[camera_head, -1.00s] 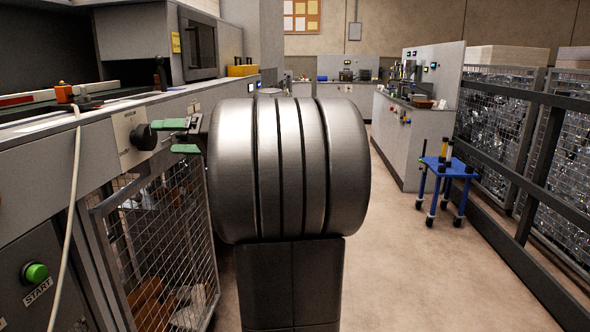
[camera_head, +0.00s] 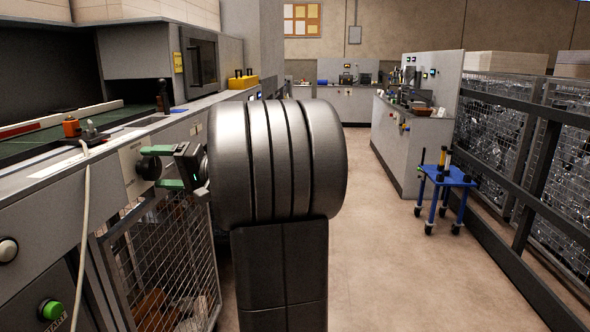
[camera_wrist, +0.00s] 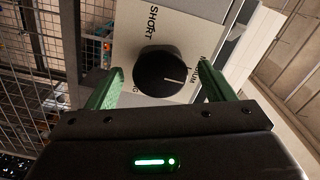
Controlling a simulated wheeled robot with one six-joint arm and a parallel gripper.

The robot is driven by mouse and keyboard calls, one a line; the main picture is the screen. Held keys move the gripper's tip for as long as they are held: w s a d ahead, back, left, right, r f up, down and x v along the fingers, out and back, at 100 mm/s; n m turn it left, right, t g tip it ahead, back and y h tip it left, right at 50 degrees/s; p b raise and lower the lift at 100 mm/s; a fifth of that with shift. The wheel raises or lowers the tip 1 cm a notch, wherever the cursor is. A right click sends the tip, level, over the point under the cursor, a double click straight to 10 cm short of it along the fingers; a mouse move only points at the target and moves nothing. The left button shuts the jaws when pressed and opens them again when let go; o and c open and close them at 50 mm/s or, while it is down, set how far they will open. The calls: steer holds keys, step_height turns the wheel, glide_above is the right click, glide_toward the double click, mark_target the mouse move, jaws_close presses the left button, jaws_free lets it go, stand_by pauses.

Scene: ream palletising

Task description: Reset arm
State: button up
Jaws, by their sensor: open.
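My gripper (camera_head: 160,165) has two green fingers spread apart, one above and one below a black round knob (camera_head: 148,167) on a pale panel in the head view. In the wrist view the fingers (camera_wrist: 160,85) stand to the left and right of the knob (camera_wrist: 158,70), with nothing held. The knob's white pointer line points right, near a label ending in "UM". "SHORT" is readable above it, and the third label is partly hidden. I cannot tell how far the fingertips are from the panel.
A wire-mesh cage door (camera_head: 185,255) stands below the panel. A green start button (camera_head: 53,310) is at lower left, with a pale cable (camera_head: 86,200) hanging nearby. A blue wheeled stand (camera_head: 445,180) and a dark railing (camera_head: 500,170) are at right. The floor (camera_head: 390,250) between is clear.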

steer(key=shift+r+m+p, duration=0.25)
steer(key=shift+m+p, duration=1.45)
steer(key=shift+p, duration=1.2)
steer(key=m+p, duration=0.4)
steer(key=p, duration=0.3)
steer(key=shift+p, duration=0.3)
steer(key=m+p, duration=0.5)
steer(key=p, duration=0.5)
steer(key=shift+f+m+p, duration=0.1)
steer(key=shift+m+p, duration=0.5)
steer(key=shift+p, duration=0.05)
steer(key=shift+f+p, duration=0.15)
steer(key=shift+p, duration=0.15)
